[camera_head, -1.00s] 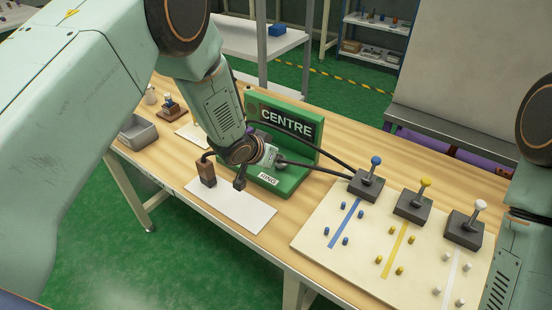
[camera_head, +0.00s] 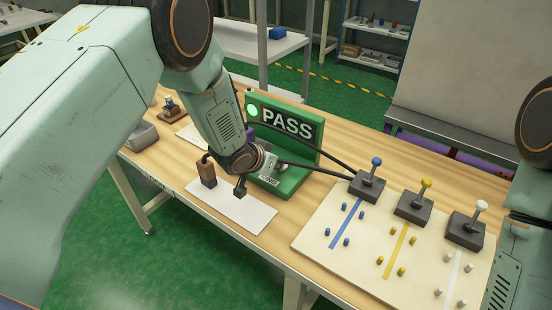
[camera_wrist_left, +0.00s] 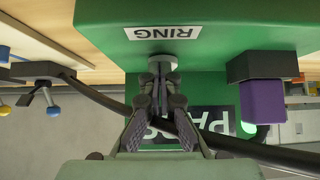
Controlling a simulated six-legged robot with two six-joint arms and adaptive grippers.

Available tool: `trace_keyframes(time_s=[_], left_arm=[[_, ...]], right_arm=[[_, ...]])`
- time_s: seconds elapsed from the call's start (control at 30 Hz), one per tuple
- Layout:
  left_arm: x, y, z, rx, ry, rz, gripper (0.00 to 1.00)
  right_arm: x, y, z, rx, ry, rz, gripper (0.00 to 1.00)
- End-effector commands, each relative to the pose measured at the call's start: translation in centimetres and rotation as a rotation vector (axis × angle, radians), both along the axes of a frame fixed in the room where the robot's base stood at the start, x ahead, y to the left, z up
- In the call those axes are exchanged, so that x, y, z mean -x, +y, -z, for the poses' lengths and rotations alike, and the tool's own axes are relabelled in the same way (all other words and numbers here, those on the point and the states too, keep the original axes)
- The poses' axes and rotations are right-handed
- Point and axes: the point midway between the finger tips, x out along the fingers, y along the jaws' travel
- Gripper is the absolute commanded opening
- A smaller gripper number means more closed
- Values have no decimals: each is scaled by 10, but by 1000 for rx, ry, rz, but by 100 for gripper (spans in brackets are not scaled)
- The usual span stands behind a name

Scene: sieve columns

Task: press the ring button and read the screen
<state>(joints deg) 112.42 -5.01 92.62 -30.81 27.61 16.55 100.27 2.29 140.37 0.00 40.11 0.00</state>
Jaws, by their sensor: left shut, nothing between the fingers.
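The green screen unit (camera_head: 300,165) stands upright on the wooden table. Its dark screen (camera_head: 287,125) reads "PASS" in white letters, and a round lamp (camera_head: 252,110) at its left glows green. A white label on its base reads "RING" in the left wrist view (camera_wrist_left: 164,32). The grey round ring button (camera_wrist_left: 163,61) is beside that label. My left gripper (camera_wrist_left: 161,75) is shut and empty, its fingertips at the button and seemingly touching it. In the head view my left gripper (camera_head: 268,163) hides the button. My right gripper is out of view.
A purple block (camera_wrist_left: 263,102) sits by the screen. A cream board (camera_head: 330,262) at right holds three dark blocks with blue, yellow and white knobs, plus several small pegs. Black cables run to the blocks. A white sheet (camera_head: 250,213) lies in front with a brown block (camera_head: 207,174).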

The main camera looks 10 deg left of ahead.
Motion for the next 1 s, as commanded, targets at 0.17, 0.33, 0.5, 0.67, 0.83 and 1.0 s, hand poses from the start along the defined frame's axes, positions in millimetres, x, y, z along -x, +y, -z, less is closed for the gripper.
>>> trace_keyframes(time_s=[0.17, 0.33, 0.5, 0.67, 0.83, 1.0], left_arm=[[1, -1, 3, 0, 3, 1, 0], [1, -1, 2, 0, 2, 1, 0], [0, -1, -10, 0, 0, 0, 0], [0, -1, -30, 1, -5, -1, 0], [1, 0, -50, 0, -6, -4, 0], [21, 9, -68, 1, -6, -6, 0]], right_arm=[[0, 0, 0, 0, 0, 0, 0], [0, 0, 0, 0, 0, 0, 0], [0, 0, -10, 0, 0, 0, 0], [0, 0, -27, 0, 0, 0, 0], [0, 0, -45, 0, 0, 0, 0], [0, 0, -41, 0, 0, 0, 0]])
